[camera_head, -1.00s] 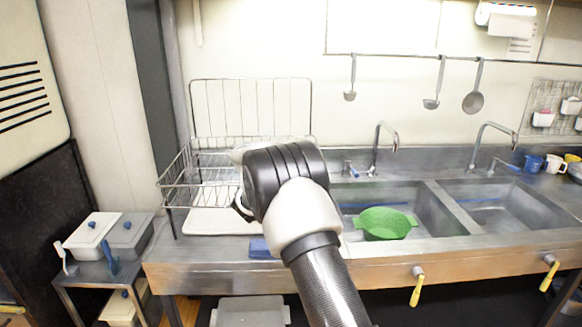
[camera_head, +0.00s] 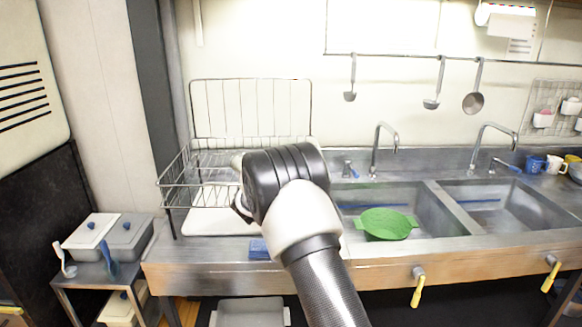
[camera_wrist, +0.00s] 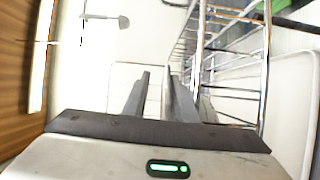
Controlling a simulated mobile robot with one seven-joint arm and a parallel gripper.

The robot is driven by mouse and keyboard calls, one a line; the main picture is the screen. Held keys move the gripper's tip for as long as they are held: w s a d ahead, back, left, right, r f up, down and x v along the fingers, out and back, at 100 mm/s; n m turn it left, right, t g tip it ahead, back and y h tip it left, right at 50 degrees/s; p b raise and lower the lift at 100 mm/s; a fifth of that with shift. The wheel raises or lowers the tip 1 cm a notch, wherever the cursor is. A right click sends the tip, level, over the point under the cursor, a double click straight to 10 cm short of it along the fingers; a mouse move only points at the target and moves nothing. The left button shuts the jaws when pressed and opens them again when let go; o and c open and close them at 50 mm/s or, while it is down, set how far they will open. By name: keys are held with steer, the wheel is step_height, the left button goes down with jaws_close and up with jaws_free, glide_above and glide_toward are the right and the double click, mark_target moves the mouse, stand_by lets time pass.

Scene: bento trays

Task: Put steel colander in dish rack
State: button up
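The dish rack (camera_head: 205,185) is a wire frame with a tall back grid, standing on the left end of the steel counter. My gripper is hidden behind my own wrist in the head view, over the rack's right part. In the wrist view my gripper (camera_wrist: 157,72) shows two dark fingers with a gap between them and nothing held. Rack wires (camera_wrist: 266,60) run close on the right of the fingers. A green colander (camera_head: 385,224) with two side handles sits in the left sink basin. I see no steel-coloured colander; my arm hides part of the rack.
The left sink (camera_head: 425,212) and right sink (camera_head: 510,207) each have a tap behind. A blue sponge-like block (camera_head: 259,249) lies at the counter's front edge. Ladles (camera_head: 437,85) hang on the wall rail. Lidded containers (camera_head: 90,231) stand on a low side table at left.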

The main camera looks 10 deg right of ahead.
steer(key=shift+r+p, duration=0.4)
steer(key=shift+p, duration=0.05)
steer(key=v, duration=1.2)
steer(key=s+d+r+m+g, duration=0.3)
steer(key=s+d+g, duration=0.25)
steer(key=s, duration=0.45)
steer(key=s+d+r+m+g, duration=0.4)
steer(key=s+d, duration=0.3)
steer(key=s, duration=0.4)
steer(key=s+a+f+m+g+y, duration=0.1)
steer(key=s+a+y, duration=0.15)
steer(key=s, duration=0.45)
steer(key=s+a+f+m+y, duration=0.1)
steer(key=s+y, duration=0.2)
steer(key=s, duration=0.4)
steer(key=s+a+t+y, duration=0.2)
steer(key=s+a+y, duration=0.3)
steer(key=s+a, duration=0.3)
steer(key=shift+s+a+m, duration=0.15)
steer(key=shift+a+m, duration=0.25)
steer(key=shift+a, duration=0.45)
steer(key=shift+y, duration=0.25)
step_height(320, 180, up, 8)
steer(key=p, duration=0.7)
steer(key=shift+f, duration=0.2)
